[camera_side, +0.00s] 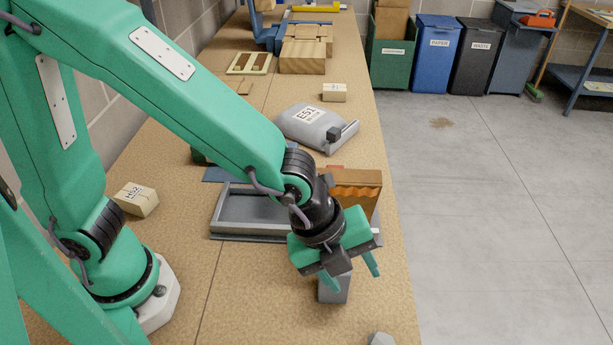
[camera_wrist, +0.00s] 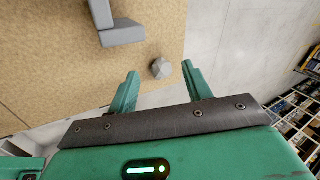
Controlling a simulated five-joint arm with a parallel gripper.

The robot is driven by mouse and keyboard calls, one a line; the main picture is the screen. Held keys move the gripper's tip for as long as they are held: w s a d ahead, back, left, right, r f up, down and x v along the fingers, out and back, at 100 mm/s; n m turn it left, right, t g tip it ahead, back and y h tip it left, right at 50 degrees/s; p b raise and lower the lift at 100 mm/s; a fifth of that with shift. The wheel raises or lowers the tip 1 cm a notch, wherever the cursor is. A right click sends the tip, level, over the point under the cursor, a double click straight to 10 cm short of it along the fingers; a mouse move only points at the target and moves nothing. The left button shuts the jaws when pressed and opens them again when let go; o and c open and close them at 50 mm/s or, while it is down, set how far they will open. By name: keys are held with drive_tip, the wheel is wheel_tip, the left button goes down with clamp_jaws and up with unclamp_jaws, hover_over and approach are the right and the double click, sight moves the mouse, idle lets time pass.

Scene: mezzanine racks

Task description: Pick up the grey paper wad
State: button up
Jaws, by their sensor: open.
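The grey paper wad (camera_side: 380,339) is a small faceted lump on the bench, cut off by the bottom edge of the side view. In the wrist view the wad (camera_wrist: 160,69) shows whole, near the bench edge and between the fingertips as seen in the picture. My gripper (camera_side: 355,280) is open and empty, above the bench and apart from the wad. Its two green fingers also show in the wrist view (camera_wrist: 160,70), pointing toward the bench.
A grey block (camera_side: 333,291) stands behind my gripper; a grey piece shows in the wrist view (camera_wrist: 122,32). A grey tray (camera_side: 226,212), a brown corrugated block (camera_side: 357,187) and a grey bag (camera_side: 303,122) lie farther back. The bench's right edge drops to the floor.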

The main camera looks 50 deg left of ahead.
sight(376, 344)
drive_tip(key=shift+s+d+f+m+g, duration=0.1)
drive_tip(key=shift+s+d+f+m, duration=0.35)
drive_tip(key=shift+d+f+m, duration=0.55)
drive_tip(key=shift+s+d+f+m+g, duration=0.1)
drive_tip(key=shift+s+d+f+m, duration=0.45)
drive_tip(key=shift+d+f, duration=0.7)
drive_tip(key=shift+s+d+f+m+g, duration=0.1)
drive_tip(key=shift+s+d+f+m, duration=0.25)
drive_tip(key=shift+d+f+m, duration=0.65)
drive_tip(key=shift+d+f, duration=0.15)
drive_tip(key=shift+d, duration=0.05)
drive_tip(key=shift+x, duration=2.5)
drive_tip(key=shift+w, duration=0.1)
drive_tip(key=shift+c, duration=0.4)
drive_tip(key=c, duration=0.5)
drive_tip(key=shift+c, duration=0.2)
drive_tip(key=shift+r, duration=5.1)
